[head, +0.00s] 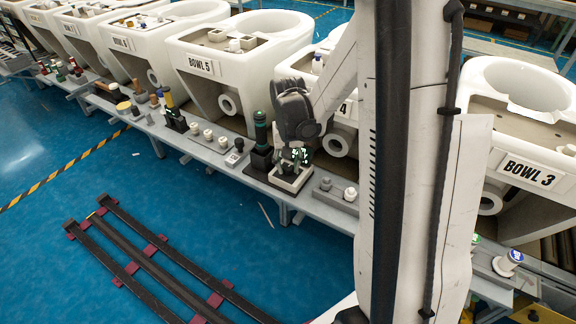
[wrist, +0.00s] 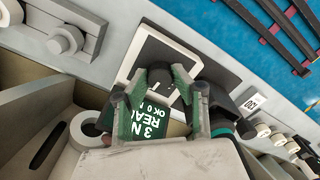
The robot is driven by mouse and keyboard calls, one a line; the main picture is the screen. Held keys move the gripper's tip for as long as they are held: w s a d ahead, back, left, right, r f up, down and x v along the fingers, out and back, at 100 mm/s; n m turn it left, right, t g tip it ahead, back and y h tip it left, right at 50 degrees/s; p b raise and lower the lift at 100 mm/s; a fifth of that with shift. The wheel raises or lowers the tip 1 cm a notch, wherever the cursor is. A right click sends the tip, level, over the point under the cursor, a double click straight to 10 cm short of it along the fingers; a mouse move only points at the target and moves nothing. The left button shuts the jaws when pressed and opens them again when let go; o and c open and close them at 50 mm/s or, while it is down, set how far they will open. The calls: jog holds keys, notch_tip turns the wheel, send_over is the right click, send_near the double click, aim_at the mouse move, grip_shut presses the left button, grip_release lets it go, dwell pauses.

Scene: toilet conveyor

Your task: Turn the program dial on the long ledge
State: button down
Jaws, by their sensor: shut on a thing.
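The program dial (wrist: 160,76) is a dark round knob on a black face in a white square frame (wrist: 198,64), seen in the wrist view. My gripper (wrist: 160,88) is shut on this knob, one green-and-grey finger on each side. In the head view my gripper (head: 294,158) reaches down onto the white dial box (head: 289,184) on the long ledge (head: 219,157); the knob itself is hidden there. A green display with white text (wrist: 152,122) shows between the fingers in the wrist view; I cannot tell what it is fixed to.
A dark-green tool in a black stand (head: 261,142) stands close left of the dial box. A grey block with white knobs (head: 335,190) sits close right. White toilet bowls (head: 240,60) line the back of the ledge. Open blue floor (head: 110,170) lies in front.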

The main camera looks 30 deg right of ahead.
aim_at(288, 167)
jog(key=shift+n, duration=0.6)
jog(key=c, duration=1.4)
grip_release()
jog(key=shift+c, duration=0.2)
notch_tip(288, 167, up, 12)
